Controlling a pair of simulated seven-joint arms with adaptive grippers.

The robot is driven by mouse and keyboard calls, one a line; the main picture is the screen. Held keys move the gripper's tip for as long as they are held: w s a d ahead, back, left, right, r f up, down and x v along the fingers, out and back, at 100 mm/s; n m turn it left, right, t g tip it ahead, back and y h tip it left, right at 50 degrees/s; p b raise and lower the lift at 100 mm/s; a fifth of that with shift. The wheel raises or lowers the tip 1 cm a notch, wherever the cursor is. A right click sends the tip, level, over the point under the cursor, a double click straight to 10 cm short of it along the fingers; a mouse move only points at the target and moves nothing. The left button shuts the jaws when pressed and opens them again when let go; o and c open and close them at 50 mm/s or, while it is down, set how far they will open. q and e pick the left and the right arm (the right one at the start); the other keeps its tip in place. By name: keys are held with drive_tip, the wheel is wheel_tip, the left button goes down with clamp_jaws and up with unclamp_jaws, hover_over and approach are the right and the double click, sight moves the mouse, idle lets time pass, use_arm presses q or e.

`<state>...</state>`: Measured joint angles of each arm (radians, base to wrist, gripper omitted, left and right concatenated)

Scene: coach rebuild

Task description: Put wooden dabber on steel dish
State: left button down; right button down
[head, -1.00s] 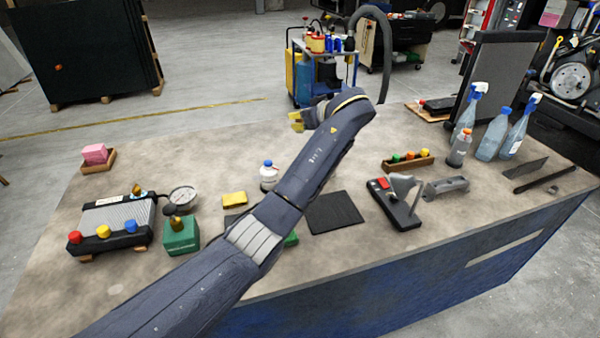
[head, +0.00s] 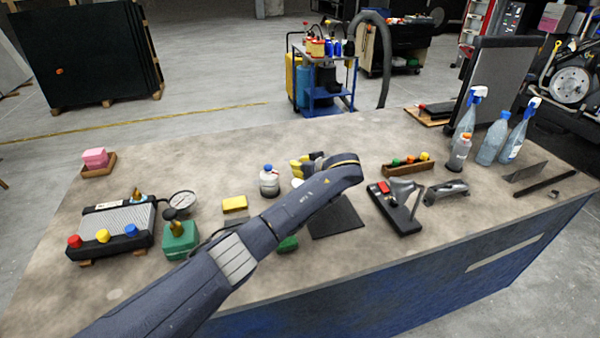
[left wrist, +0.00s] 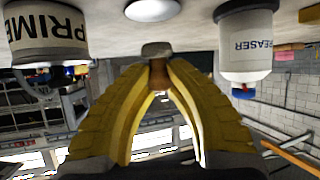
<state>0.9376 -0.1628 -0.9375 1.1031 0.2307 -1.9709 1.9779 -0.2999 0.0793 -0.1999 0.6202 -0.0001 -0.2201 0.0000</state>
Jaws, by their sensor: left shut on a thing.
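My left gripper (head: 297,166), with yellow fingers, is low over the middle of the bench, just right of a blue-capped bottle (head: 268,181). In the left wrist view its fingers are shut on the wooden dabber (left wrist: 158,76), a small brown piece with a grey end. A bright round thing (left wrist: 152,10), seemingly the steel dish, lies beyond the dabber at the top edge of that view, apart from it. A pale patch (head: 297,183) below the gripper in the head view may be the same dish, mostly hidden by my arm. My right gripper is not in view.
Bottles marked PRIME (left wrist: 48,35) and EASER (left wrist: 245,45) flank the fingers in the wrist view. A yellow block (head: 234,204), a green box (head: 180,240) and a dark mat (head: 337,217) lie nearby. A wooden rack (head: 408,165) stands right. The bench's back middle is clear.

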use_arm(q)
drive_tip(key=shift+f, duration=1.4)
drive_tip(key=shift+f, duration=0.1)
drive_tip(key=shift+f, duration=0.1)
drive_tip(key=c, duration=1.4)
unclamp_jaws()
drive_tip(key=shift+o, duration=0.2)
drive_tip(key=shift+r, duration=0.3)
drive_tip(key=v, duration=0.5)
drive_tip(key=shift+s+d+r, duration=0.1)
drive_tip(key=shift+s+d, duration=0.15)
drive_tip(key=shift+v, duration=0.9)
